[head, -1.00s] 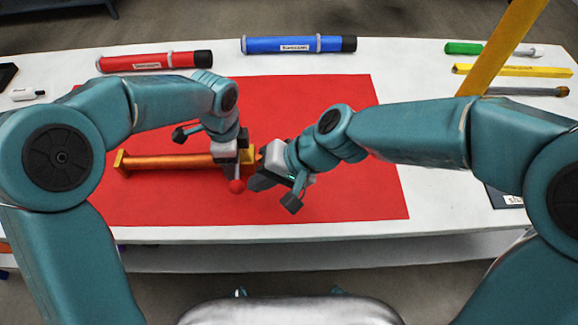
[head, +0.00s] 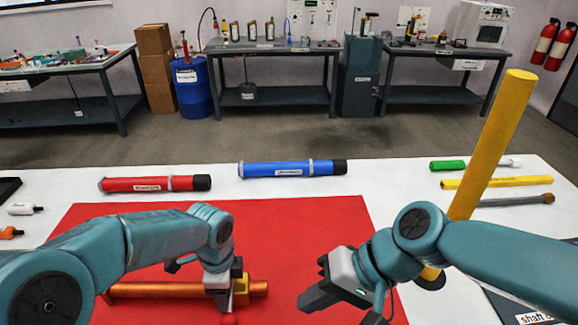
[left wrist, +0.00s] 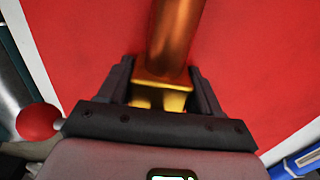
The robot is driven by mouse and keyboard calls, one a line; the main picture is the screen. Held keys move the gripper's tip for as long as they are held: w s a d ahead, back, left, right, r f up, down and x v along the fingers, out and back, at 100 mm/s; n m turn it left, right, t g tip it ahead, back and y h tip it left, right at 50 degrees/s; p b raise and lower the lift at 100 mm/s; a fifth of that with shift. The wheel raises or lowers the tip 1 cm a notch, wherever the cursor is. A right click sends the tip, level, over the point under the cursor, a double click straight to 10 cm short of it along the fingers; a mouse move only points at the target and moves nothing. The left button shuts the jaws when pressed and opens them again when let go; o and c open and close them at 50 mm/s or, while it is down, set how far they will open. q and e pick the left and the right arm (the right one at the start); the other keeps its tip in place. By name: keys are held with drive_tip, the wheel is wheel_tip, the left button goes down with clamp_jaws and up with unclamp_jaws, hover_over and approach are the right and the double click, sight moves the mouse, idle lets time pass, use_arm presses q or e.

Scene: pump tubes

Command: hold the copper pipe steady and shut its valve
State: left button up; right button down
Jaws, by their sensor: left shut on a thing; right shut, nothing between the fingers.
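The copper pipe (head: 160,290) lies across the red mat at the lower left of the head view. My left gripper (head: 220,288) is shut on the pipe near its right end. In the left wrist view its fingers flank a gold block on the copper pipe (left wrist: 175,40). The valve's red knob (head: 230,319) shows below the left gripper, at the lower picture edge. The red knob is also at the left of the wrist view (left wrist: 38,122). My right gripper (head: 307,301) is shut and empty, to the right of the pipe and apart from it.
The red mat (head: 310,225) lies on a white table. A red tube (head: 150,184) and a blue tube (head: 285,169) lie behind it. A tall yellow post (head: 490,145) stands at right, behind my right arm. Yellow and grey rods lie at the far right.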

use_arm(q)
drive_tip(key=o, duration=1.7)
drive_tip(key=shift+r, duration=0.1)
